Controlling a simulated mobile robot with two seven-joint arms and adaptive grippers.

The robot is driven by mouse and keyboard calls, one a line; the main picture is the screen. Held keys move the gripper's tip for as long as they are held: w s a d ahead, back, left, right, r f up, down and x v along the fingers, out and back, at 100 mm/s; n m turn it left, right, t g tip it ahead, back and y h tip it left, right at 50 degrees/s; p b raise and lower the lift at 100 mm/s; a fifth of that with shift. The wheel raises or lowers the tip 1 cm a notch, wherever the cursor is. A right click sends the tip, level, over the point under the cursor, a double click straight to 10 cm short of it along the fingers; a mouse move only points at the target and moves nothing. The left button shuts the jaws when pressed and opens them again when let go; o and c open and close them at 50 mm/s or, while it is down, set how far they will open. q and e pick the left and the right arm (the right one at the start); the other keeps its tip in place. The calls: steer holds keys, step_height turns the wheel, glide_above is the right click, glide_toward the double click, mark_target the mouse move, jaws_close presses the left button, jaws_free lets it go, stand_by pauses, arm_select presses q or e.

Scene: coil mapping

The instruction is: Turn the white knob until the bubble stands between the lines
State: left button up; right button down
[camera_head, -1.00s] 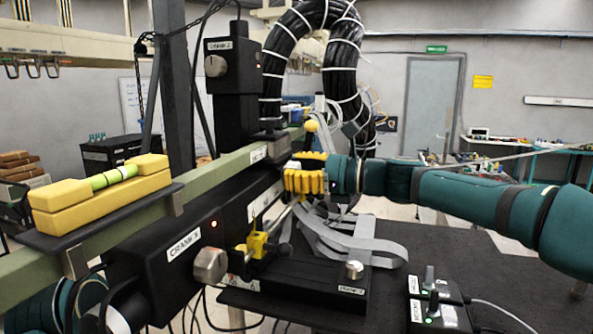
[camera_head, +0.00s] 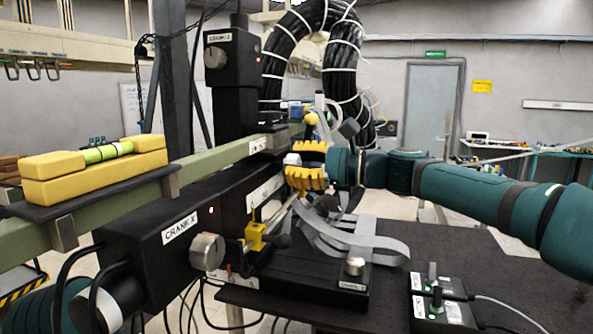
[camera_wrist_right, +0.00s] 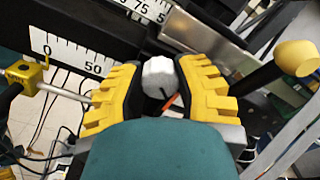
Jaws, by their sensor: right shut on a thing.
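The white knob (camera_wrist_right: 158,78) lies between the two yellow fingers of my right gripper (camera_wrist_right: 155,88) in the right wrist view, and the gripper is shut on it. In the head view the right gripper (camera_head: 305,168) reaches the knob at the beam from the right and mostly hides it. The yellow level (camera_head: 95,178) rests on a dark plate on the green beam, at the left. Its green vial (camera_head: 108,152) carries dark lines; the exact place of the bubble is too small to tell. My left gripper is out of view.
The CRANK X housing (camera_head: 150,240) with a metal knob (camera_head: 207,251) stands below the beam. A ball-ended lever (camera_wrist_right: 296,58) is close beside the right gripper. Grey ribbon cables (camera_head: 350,238) hang below it. The black table (camera_head: 470,255) holds small switch boxes (camera_head: 437,312).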

steer(key=shift+n+b, duration=0.3)
steer(key=shift+n, duration=0.4)
steer(key=shift+r, duration=0.1)
steer(key=c, duration=0.6)
jaws_free()
steer(key=shift+s, duration=0.1)
steer(key=shift+d, duration=0.5)
steer(key=v, duration=1.1)
